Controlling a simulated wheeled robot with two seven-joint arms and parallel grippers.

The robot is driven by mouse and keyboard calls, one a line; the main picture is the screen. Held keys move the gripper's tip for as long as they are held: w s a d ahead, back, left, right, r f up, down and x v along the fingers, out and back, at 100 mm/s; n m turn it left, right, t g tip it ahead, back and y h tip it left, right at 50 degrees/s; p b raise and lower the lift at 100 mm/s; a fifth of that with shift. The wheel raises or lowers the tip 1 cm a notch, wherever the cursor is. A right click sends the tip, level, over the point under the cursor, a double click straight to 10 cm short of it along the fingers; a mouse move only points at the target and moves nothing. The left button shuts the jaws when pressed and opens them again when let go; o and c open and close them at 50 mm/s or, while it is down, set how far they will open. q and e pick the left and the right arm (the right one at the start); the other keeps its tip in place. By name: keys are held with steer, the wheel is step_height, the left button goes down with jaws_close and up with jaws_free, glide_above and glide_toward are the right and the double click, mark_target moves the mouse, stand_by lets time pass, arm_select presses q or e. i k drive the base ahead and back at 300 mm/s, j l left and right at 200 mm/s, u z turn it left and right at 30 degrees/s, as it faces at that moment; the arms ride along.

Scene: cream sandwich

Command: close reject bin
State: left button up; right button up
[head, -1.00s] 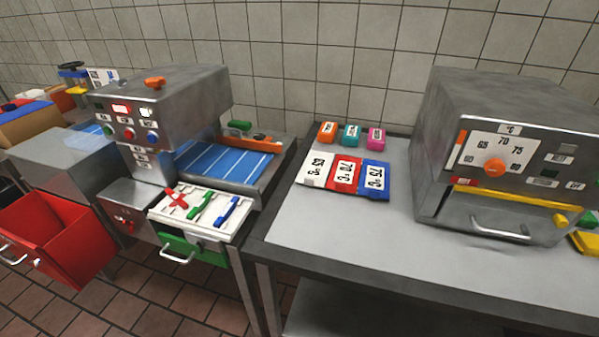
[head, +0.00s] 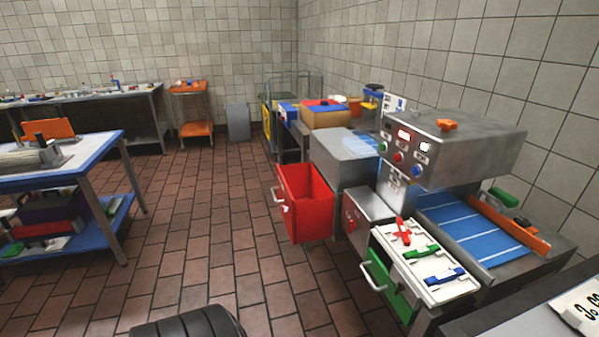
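The red bin (head: 308,213) is pulled open like a drawer from the machine's front in the head view, and its inside looks empty. Its pale handle (head: 281,200) is on the left side of its front panel. I take this to be the reject bin; no label on it can be read. Neither of my grippers shows in the view, so I cannot see their state.
A green drawer (head: 388,283) with a handle also sticks out, under a white tool tray (head: 437,286). The metal machine (head: 462,150) stands behind. The tiled floor (head: 215,230) between is clear. A black ribbed object (head: 190,327) is at the bottom.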

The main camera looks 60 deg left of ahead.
mark_target(297, 199)
steer(key=u, duration=1.95)
steer(key=i, duration=0.1)
steer(key=j+z, duration=0.05)
